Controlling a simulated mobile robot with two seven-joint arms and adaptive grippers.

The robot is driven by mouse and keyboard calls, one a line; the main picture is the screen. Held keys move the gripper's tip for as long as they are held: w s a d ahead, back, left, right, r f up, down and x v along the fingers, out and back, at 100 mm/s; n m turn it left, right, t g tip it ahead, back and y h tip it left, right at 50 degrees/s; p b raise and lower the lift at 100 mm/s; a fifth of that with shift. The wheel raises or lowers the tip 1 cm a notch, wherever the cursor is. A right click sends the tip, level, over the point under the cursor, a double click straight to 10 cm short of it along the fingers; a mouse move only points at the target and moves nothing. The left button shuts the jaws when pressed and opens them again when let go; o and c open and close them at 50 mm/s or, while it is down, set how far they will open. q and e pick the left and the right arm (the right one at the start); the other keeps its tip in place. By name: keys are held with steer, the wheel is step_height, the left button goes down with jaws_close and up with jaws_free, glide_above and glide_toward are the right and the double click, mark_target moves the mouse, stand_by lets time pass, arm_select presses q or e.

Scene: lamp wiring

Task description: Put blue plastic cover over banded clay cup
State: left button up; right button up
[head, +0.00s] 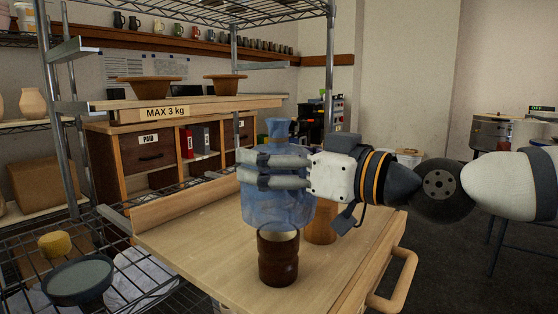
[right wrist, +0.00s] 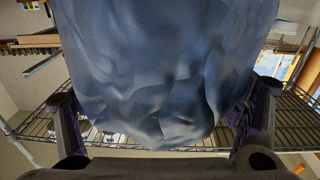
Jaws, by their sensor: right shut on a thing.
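The blue plastic cover (head: 272,208) is a crumpled, translucent bag-like piece with a narrow gathered top. My right gripper (head: 246,169) comes in from the right and is shut on the cover, which hangs upright between its fingers; the cover fills the right wrist view (right wrist: 165,75). My left gripper is not in view.
An orange-brown clay cup (head: 321,228) stands behind and right of the dark cup, partly hidden by the cover. The wooden board (head: 200,240) is clear at left. A wire rack (head: 30,262) holds a dark bowl (head: 78,280) and a yellow lump (head: 54,244).

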steer(key=shift+s, duration=0.1)
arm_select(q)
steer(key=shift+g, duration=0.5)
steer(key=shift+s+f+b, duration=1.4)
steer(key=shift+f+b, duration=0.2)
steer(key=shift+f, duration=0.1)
arm_select(e)
steer(key=shift+f, duration=5.5)
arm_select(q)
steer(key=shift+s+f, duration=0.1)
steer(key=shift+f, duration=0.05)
arm_select(e)
steer(key=shift+f, duration=0.35)
steer(key=o, duration=1)
steer(key=shift+d, duration=0.1)
